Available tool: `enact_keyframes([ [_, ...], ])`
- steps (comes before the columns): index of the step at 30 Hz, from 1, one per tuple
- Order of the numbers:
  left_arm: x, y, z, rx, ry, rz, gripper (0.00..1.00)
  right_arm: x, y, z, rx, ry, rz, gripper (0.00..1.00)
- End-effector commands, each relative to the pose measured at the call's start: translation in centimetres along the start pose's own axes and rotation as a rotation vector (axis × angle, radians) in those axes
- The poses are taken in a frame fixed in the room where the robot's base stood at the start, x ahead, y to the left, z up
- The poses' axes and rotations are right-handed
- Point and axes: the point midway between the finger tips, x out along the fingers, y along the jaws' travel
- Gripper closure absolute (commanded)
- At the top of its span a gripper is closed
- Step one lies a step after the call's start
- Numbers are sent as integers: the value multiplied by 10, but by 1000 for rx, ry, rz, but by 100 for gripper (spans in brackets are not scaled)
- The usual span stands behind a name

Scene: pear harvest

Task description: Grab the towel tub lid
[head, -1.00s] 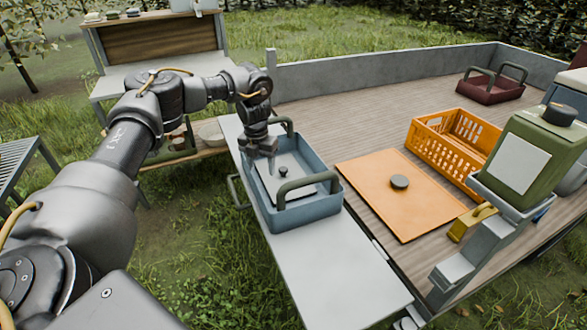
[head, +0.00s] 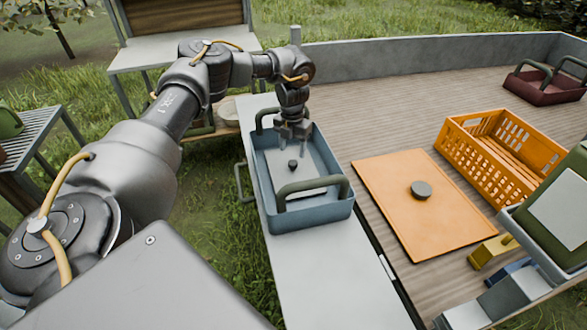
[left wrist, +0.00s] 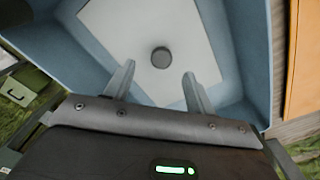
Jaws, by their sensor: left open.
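A blue tub (head: 315,217) with two grey-green handles stands on a pale shelf. Inside it lies a flat white lid (head: 308,187) with a small dark round knob (head: 293,165). In the left wrist view the lid (left wrist: 125,40) and knob (left wrist: 160,57) show, just beyond the fingertips. My left gripper (head: 292,140) is open and points down into the tub, above the lid and slightly behind the knob. In the left wrist view its two fingers (left wrist: 158,78) are apart with nothing between them. My right gripper is not in view.
An orange board (head: 405,210) with a dark knob lies right of the tub on the wooden deck. An orange crate (head: 470,160) stands beyond it. A maroon tub (head: 540,92) is at the far right. A green canister and yellow block (head: 490,250) are at the right.

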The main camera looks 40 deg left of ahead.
Motion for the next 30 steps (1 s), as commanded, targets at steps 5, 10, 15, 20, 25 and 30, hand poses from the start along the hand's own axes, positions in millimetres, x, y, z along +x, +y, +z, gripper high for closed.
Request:
enact_keyframes([
  [5, 5, 1, 0, -2, -2, -1, 45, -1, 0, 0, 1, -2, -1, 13],
  [10, 21, 0, -2, -1, 2, 1, 45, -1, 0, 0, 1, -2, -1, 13],
  [15, 46, -2, -2, -2, 1, 0, 45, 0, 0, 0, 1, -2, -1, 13],
  [20, 57, -2, -2, -3, 0, -1, 45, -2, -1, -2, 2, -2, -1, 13],
  [25, 57, -2, -1, -3, -1, -1, 45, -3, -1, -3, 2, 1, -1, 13],
  [30, 57, -2, -1, -3, -1, -1, 60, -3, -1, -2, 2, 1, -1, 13],
])
